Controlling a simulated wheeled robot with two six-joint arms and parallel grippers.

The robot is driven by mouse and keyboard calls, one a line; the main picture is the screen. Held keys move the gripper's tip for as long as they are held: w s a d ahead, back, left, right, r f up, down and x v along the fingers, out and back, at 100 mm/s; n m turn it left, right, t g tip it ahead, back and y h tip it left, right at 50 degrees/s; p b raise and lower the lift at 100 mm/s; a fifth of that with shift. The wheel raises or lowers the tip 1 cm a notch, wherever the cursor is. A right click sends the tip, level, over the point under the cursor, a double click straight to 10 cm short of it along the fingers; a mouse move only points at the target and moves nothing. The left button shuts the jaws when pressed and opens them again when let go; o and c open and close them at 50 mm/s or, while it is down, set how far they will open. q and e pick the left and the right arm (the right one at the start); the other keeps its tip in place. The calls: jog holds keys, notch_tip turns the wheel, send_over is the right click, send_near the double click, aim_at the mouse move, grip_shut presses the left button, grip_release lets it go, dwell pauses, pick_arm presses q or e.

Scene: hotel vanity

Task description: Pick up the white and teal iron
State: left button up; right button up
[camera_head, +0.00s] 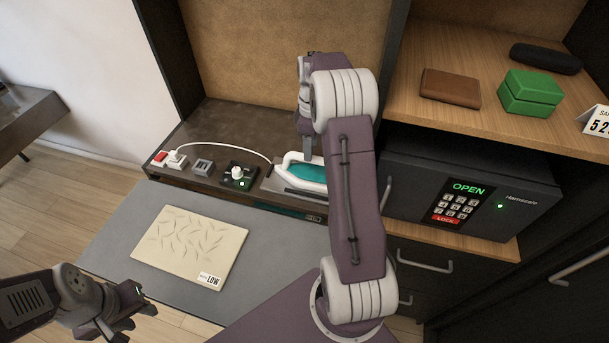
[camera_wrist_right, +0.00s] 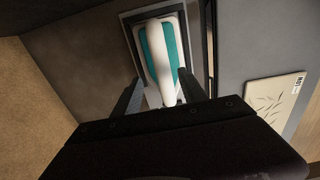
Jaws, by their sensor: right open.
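My right gripper (camera_head: 306,150) is over the iron, pointing down. In the wrist view its two fingers (camera_wrist_right: 160,84) are open, one on each side of the iron's near end, not closed on it. My left gripper (camera_head: 130,314) is open and empty at the lower left.
A white cord runs from the iron to a plug (camera_head: 177,159). A knob panel (camera_head: 238,176) stands left of the iron. A cream cloth (camera_head: 189,246) with a "LOW" tag lies on the grey board (camera_head: 118,222). A black safe (camera_head: 400,165) is at right, below a wooden shelf (camera_head: 430,119).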

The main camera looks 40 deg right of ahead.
aim_at(309, 172)
jog(key=f, duration=0.2)
jog(key=shift+w+a+f, duration=0.15)
jog(key=shift+w+f, duration=0.05)
jog(key=shift+f, duration=0.2)
jog(key=shift+s+f, duration=0.15)
jog(key=shift+f, duration=0.1)
jog(key=f, duration=0.2)
jog(key=f+p, duration=0.1)
jog(key=f, duration=0.1)
jog(key=shift+s+a, duration=0.2)
jog(key=shift+w+f, duration=0.1)
jog(key=shift+f, duration=0.45)
jog(key=shift+r, duration=0.1)
grip_shut()
jog(key=shift+r, duration=0.1)
